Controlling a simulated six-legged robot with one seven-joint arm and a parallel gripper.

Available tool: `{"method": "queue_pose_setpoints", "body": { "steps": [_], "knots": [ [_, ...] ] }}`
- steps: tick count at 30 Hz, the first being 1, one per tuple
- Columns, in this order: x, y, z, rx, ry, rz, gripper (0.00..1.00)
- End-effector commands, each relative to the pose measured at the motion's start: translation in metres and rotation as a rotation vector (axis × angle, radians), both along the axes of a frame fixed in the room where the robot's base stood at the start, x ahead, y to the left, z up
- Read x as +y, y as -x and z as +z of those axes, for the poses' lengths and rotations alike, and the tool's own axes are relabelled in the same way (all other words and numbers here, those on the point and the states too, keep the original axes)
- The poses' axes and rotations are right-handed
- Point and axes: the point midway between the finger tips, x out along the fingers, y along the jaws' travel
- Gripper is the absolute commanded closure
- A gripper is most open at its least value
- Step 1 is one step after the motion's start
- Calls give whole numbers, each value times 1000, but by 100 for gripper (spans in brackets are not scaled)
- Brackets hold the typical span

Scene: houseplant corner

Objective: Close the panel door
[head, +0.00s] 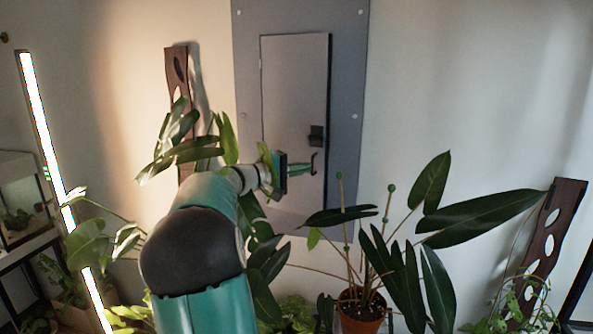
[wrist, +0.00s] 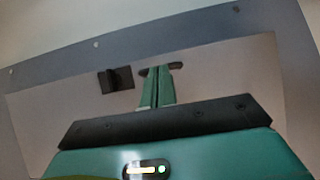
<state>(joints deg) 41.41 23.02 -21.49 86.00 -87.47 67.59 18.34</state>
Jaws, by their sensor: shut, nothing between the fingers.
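The panel door (head: 285,90) is a pale grey upright rectangle in a blue-grey wall panel (head: 347,75). A dark line runs along its right edge; I cannot tell whether it stands slightly ajar. A small black handle (head: 317,135) sits near that edge, and it shows in the wrist view (wrist: 115,79) left of my fingers. My gripper (head: 313,163) is shut and empty, in front of the door just below the handle. In the wrist view my green fingers (wrist: 160,70) are together, with dark tips over the door face (wrist: 220,72). I cannot tell whether they touch it.
A potted plant (head: 362,311) with long dark leaves stands below and right of the door. More leaves (head: 180,150) surround my arm on the left. Brown perforated boards stand at left (head: 177,75) and right (head: 549,235). A lit tube (head: 48,135) leans at far left.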

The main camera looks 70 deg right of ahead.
Motion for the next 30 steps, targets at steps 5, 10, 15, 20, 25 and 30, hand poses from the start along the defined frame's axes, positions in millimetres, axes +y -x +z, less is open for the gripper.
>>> {"method": "queue_pose_setpoints", "body": {
  "steps": [5, 10, 15, 20, 25, 30],
  "knots": [
    [0, 0, 0, 0, 0, 3, 100],
    [-9, 5, 1, 0, 2, 63, 100],
    [-29, 11, 0, 1, 0, 120, 100],
    [-37, 13, 0, 0, 0, 121, 100],
    [-37, 13, 0, 0, 0, 121, 100],
    [-37, 13, 0, 1, 0, 121, 100]
  ]
}}
